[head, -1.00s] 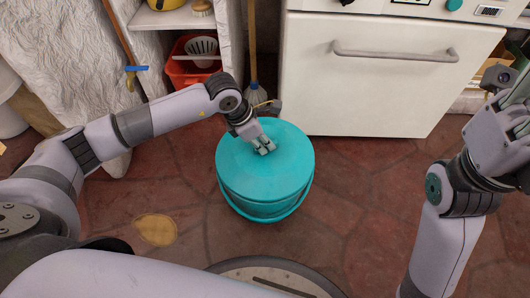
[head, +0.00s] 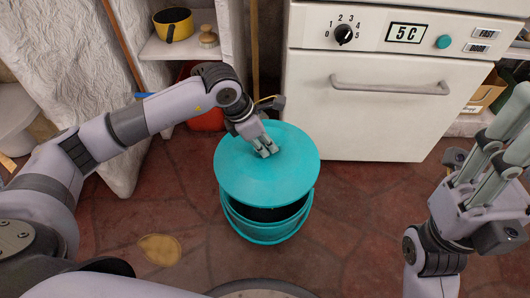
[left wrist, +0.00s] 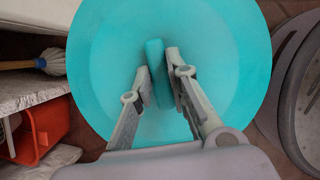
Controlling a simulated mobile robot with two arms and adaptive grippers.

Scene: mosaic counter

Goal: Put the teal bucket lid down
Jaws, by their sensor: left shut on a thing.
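The teal bucket lid (head: 245,180) is a round disc held above the teal bucket (head: 265,229) in the head view. A dark gap shows between the lid and the bucket's rim at the front. My left gripper (head: 265,150) is shut on the lid's handle, near the lid's middle. In the left wrist view the fingers (left wrist: 159,92) are on both sides of the teal handle (left wrist: 157,72), and the lid (left wrist: 230,50) fills the middle. The bucket's inside is mostly hidden. My right gripper (head: 490,165) is at the right, its fingers apart, with nothing seen between them.
A white oven (head: 370,110) stands behind the bucket. A shelf (head: 185,45) at the back left holds a yellow pot (head: 174,24) and a brush (head: 208,37). The red floor (head: 350,220) right of the bucket is clear. A mop (left wrist: 50,62) shows in the left wrist view.

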